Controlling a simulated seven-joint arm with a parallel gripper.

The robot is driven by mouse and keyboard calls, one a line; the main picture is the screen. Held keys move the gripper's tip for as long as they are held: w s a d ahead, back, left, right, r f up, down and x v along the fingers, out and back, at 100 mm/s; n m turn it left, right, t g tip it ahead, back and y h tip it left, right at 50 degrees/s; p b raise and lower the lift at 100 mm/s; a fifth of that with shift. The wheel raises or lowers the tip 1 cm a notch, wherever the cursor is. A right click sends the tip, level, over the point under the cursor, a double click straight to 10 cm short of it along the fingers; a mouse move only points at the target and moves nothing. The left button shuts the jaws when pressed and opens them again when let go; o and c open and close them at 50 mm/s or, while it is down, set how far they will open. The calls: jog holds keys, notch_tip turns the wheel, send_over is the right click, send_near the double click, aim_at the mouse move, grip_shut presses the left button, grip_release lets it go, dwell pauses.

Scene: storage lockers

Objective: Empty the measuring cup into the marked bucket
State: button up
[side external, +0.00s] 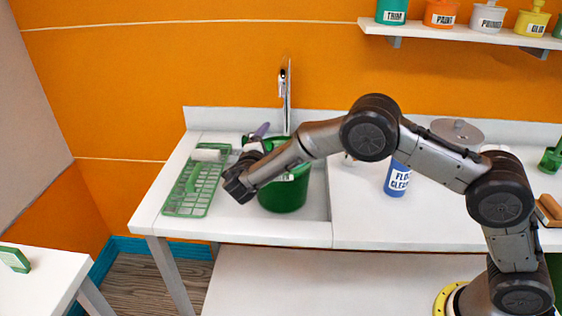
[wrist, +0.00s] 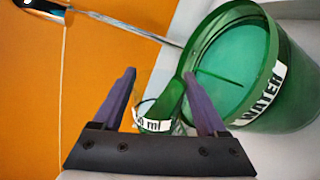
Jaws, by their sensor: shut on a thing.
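The green bucket (side external: 284,196) stands upright in the sink recess, partly hidden behind my arm. In the wrist view the bucket (wrist: 290,105) shows a WATER label, and its inside looks teal. My gripper (wrist: 159,73) has purple fingers and is shut on the green measuring cup (wrist: 153,124), which carries an "ml" label. The cup is beside the bucket's left side in that view, and a green strip, perhaps its handle, overlaps the bucket's edge. In the side view my gripper (side external: 261,130) is at the bucket's upper left. I cannot tell the cup's contents or exact tilt.
A tap (side external: 286,95) rises behind the bucket. A green drying rack (side external: 192,200) lies to the left. A blue cleaner bottle (side external: 397,179) stands right of the sink, under my arm. Labelled pots line the wall shelf (side external: 460,34). The counter's front right (side external: 365,228) is clear.

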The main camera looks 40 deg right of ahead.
jog(key=shift+s+d+r+m, duration=0.1)
jog(key=shift+s+d+m, duration=0.3)
jog(key=shift+m, duration=0.2)
dwell(0.5)
jog(key=shift+s+d+m, duration=0.15)
jog(key=shift+s+m, duration=0.05)
jog(key=shift+m, duration=0.5)
dwell(0.4)
